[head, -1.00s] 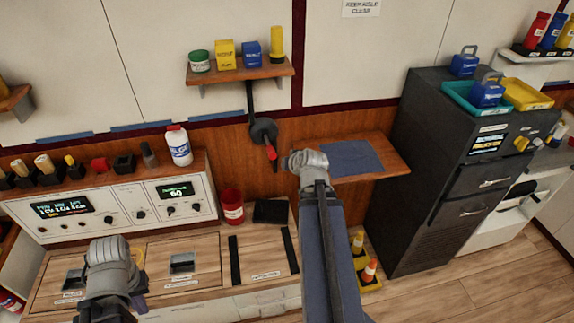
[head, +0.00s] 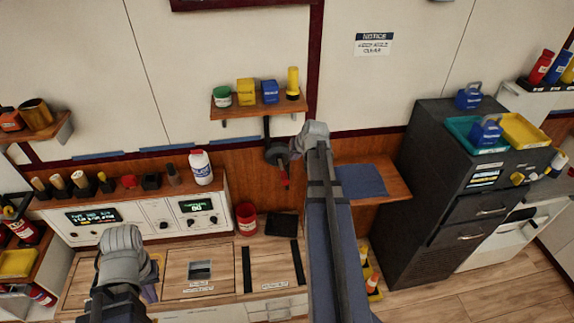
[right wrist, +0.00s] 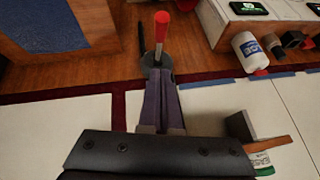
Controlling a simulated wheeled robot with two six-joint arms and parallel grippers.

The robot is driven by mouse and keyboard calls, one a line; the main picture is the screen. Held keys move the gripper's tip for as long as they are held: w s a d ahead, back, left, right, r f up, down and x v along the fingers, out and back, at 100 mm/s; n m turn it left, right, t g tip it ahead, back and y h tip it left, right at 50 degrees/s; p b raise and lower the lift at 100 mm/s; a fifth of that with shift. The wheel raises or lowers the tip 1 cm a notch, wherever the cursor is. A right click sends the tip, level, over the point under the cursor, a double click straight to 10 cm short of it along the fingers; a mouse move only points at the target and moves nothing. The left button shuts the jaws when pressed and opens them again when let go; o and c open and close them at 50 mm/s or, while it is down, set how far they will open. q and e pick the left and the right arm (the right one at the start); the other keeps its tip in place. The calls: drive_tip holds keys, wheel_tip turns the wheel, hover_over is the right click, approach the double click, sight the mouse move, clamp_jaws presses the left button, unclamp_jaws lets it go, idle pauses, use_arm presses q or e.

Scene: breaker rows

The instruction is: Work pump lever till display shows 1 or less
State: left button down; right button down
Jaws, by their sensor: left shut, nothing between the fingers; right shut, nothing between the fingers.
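The pump lever (head: 285,178) has a red grip and hangs down from a dark round hub (head: 276,154) on the wood wall strip. In the right wrist view, turned upside down, the red grip (right wrist: 161,24) points away above the hub. My right gripper (right wrist: 159,76) is shut and empty, its tips close to the hub; I cannot tell if they touch. In the head view my right wrist is just right of the hub. A green display (head: 196,206) on the white panel seems to read 60, blurred. My left gripper (head: 150,290) is shut over the bench.
A shelf (head: 258,107) with several small containers is above the lever. A small ledge (head: 385,185) with a blue mat lies to its right. A dark cabinet (head: 420,200) is at right.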

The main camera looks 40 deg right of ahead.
drive_tip(key=shift+w+r, duration=0.1)
idle(0.4)
drive_tip(key=b, duration=1)
hover_over(285, 175)
drive_tip(key=s, duration=0.1)
drive_tip(key=f, duration=0.9)
drive_tip(key=shift+d+f, duration=0.2)
drive_tip(key=shift+d, duration=0.2)
drive_tip(key=shift+s+a+f+b, duration=0.25)
drive_tip(key=shift+f+b, duration=0.15)
drive_tip(key=shift+f, duration=0.15)
drive_tip(key=shift+s+a+f+b, duration=0.2)
drive_tip(key=shift+f+b, duration=0.15)
drive_tip(key=shift+f, duration=0.15)
drive_tip(key=shift+a+f+b, duration=0.2)
drive_tip(key=shift+f+b, duration=0.15)
drive_tip(key=shift+b, duration=0.05)
